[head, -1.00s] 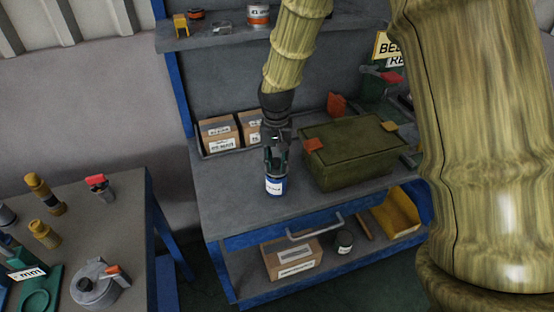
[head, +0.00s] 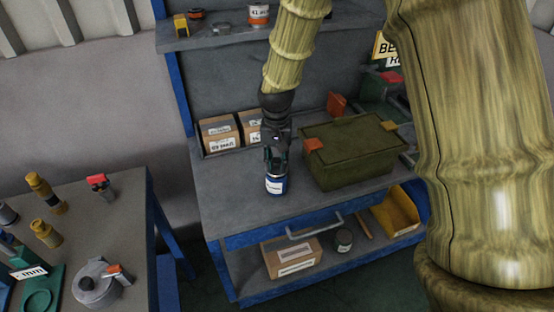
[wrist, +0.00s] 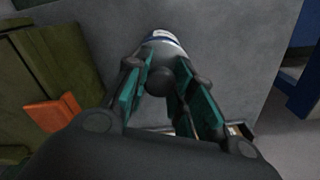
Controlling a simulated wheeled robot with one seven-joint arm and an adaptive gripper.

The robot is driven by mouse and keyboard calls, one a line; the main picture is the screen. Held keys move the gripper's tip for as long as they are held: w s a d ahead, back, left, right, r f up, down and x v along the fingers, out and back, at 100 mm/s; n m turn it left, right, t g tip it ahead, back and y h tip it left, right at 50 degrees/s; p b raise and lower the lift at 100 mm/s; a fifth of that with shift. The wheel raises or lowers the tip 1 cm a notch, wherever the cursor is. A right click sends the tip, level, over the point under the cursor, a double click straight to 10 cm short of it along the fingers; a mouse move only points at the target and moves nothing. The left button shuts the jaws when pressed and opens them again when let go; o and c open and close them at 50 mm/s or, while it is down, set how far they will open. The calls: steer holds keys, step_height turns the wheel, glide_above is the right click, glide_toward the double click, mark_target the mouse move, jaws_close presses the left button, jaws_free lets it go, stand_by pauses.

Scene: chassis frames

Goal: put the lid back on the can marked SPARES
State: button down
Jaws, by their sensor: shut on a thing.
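A small can with a white and blue label (head: 275,185) stands upright on the workbench, left of the green case. Its lettering is too small to read. My gripper (head: 274,163) is directly above the can, pointing down. In the wrist view, the green-padded fingers of my gripper (wrist: 160,88) are closed on a dark round knob (wrist: 160,82), which looks like the lid's handle. Beyond it the can's label (wrist: 162,36) shows. The lid is mostly hidden by the knob and fingers, and I cannot tell whether it is seated on the can.
The green case (head: 350,152) with orange latches stands close to the right of the can. Cardboard boxes (head: 219,133) are at the back left of the workbench (head: 235,205). The bench top in front and left of the can is clear. A side table (head: 120,215) holds several tools.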

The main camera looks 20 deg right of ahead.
stand_by(0.4)
steer(key=c, duration=0.6)
jaws_free()
steer(key=shift+c, duration=0.2)
steer(key=shift+r, duration=0.1)
steer(key=shift+r+p, duration=2.95)
steer(key=shift+r, duration=0.5)
steer(key=shift+c, duration=0.5)
jaws_close()
